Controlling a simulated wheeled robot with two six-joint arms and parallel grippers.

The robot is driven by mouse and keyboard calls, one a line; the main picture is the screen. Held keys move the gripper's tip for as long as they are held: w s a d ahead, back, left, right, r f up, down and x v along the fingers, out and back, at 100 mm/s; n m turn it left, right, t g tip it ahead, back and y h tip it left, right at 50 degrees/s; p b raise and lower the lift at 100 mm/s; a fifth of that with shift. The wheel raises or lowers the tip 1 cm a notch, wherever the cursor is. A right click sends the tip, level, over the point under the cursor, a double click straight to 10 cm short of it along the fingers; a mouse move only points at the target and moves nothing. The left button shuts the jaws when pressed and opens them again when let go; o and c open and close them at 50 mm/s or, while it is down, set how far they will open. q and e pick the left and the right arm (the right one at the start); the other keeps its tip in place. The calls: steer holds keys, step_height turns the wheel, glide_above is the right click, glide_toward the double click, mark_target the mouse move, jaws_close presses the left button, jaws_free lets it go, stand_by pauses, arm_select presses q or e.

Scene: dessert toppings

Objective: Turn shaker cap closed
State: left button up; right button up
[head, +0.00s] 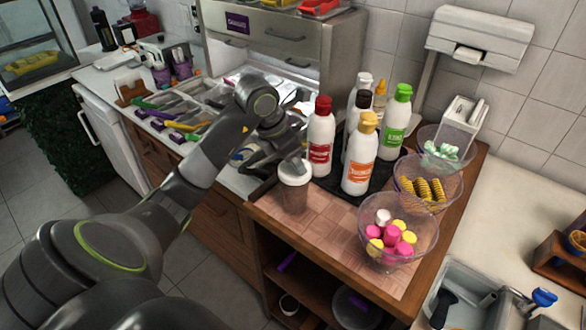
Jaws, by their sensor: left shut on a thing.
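The shaker (294,195) stands upright on the wooden counter mat, left of the sauce bottles. It has a brownish see-through body and a pale grey-white cap (294,171) on top. My left gripper (290,158) reaches in from the left and is at the cap from above and behind, shut on it. The fingertips are partly hidden, and I cannot tell how the cap is turned. My right gripper is not in the view.
Several sauce bottles (361,160) stand close to the right of the shaker on a black tray. Bowls with colourful marshmallows (392,240), yellow spiral pieces (424,190) and mint-green pieces (443,150) line the right side. The mat (320,235) in front of the shaker is clear.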

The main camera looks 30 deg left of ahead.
arm_select(q)
steer(key=shift+a+f+m+g+h+b, duration=0.15)
steer(key=shift+m+g+h+b, duration=0.15)
steer(key=shift+m+b, duration=0.85)
steer(key=shift+b, duration=0.3)
steer(key=o, duration=1)
steer(key=shift+r, duration=0.2)
